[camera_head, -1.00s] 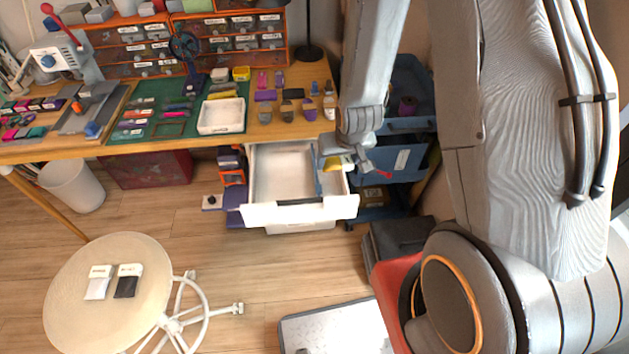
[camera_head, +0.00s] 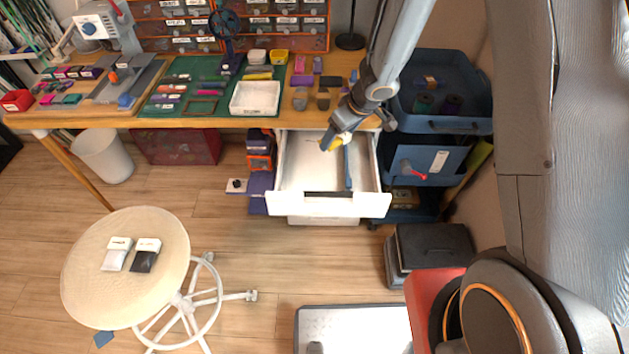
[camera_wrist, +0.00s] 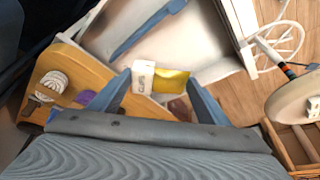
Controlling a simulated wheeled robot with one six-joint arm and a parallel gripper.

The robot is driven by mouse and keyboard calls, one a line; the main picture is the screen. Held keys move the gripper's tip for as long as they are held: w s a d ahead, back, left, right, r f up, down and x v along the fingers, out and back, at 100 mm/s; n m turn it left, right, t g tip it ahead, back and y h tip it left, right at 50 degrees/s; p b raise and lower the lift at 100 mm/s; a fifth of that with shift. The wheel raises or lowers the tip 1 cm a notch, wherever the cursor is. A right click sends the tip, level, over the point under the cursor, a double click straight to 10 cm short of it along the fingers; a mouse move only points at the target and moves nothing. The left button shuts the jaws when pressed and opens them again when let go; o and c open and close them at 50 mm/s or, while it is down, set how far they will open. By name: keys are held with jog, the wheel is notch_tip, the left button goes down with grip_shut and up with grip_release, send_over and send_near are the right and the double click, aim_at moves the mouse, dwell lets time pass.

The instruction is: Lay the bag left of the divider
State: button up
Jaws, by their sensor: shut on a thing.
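My gripper (camera_head: 330,143) is shut on a small bag with a white labelled header and a yellow body (camera_wrist: 172,81). In the wrist view the bag sits between the two blue-grey fingers (camera_wrist: 158,84). In the head view the yellow of the bag (camera_head: 343,138) shows over the back of the open white drawer (camera_head: 330,206). The blue divider (camera_head: 348,170) runs front to back in the drawer's right part. The bag appears above and slightly left of the divider's back end. The divider also shows in the wrist view (camera_wrist: 145,30).
The drawer floor left of the divider (camera_head: 308,170) looks bare. The wooden desk (camera_head: 225,121) lies behind, with a white tray (camera_head: 255,98) and small items. Blue bins (camera_head: 440,95) stand to the right. A round stool (camera_head: 95,285) holds two small bags.

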jog(key=a+f+n, duration=0.1)
jog(key=a+n+g+b, duration=0.1)
jog(key=a+n, duration=0.1)
jog(key=a+f+n+y+b, duration=0.1)
jog(key=a, duration=0.1)
jog(key=shift+w+f+n+g, duration=0.3)
jog(key=shift+n, duration=0.1)
jog(key=n, duration=0.1)
jog(key=f+n+b, duration=0.1)
jog(key=f+n+g+b, duration=0.1)
jog(key=shift+s+a+y, duration=0.25)
jog(key=shift+a+y, duration=0.05)
jog(key=shift+a, duration=0.05)
jog(key=shift+n+g, duration=0.4)
jog(key=shift+n, duration=0.5)
jog(key=shift+s+d+f, duration=0.1)
jog(key=shift+f, duration=2.6)
jog(key=shift+s+d+f, duration=0.1)
jog(key=shift+f, duration=2.55)
jog(key=shift+f, duration=0.1)
jog(key=o, duration=1.1)
jog(key=shift+c, duration=0.2)
jog(key=shift+w, duration=0.1)
